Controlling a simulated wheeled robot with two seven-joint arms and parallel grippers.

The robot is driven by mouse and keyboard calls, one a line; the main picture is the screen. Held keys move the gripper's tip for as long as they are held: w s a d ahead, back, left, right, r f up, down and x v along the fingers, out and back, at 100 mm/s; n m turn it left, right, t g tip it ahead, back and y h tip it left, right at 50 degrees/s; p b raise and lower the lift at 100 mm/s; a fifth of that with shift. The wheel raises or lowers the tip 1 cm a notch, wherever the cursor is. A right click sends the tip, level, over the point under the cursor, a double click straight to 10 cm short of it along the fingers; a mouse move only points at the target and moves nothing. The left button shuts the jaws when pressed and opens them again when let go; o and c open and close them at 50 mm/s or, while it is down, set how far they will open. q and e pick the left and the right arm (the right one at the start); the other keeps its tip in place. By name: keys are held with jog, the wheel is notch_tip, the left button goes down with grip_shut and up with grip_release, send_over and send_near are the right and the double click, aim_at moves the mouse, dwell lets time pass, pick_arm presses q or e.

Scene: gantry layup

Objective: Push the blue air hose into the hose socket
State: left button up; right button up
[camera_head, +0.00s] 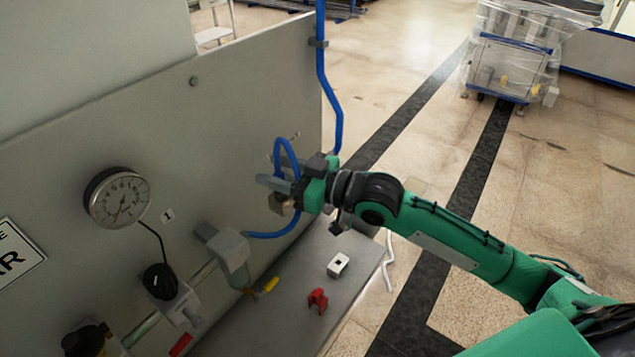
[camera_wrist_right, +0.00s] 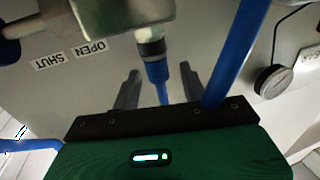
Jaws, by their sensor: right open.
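The blue air hose (camera_head: 322,70) runs down the right side of the grey panel and loops around my right gripper (camera_head: 283,188). In the right wrist view, a blue hose end (camera_wrist_right: 157,74) lies between the spread fingers of my right gripper (camera_wrist_right: 160,76), with space on both sides. Its tip meets the dark collar of the hose socket (camera_wrist_right: 151,43) below a metal block; I cannot tell how deep it sits. Another length of blue hose (camera_wrist_right: 235,50) crosses in front of the right finger. In the head view the gripper hides the socket. My left gripper is not in view.
The panel (camera_head: 215,130) carries a pressure gauge (camera_head: 118,197), a black knob (camera_head: 160,281) and a grey filter unit (camera_head: 228,250). A red clip (camera_head: 318,300) and a small white box (camera_head: 338,264) lie on the ledge (camera_head: 285,320).

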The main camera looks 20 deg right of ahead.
jog(key=b+v, duration=0.5)
jog(key=v, duration=0.7)
dwell(0.3)
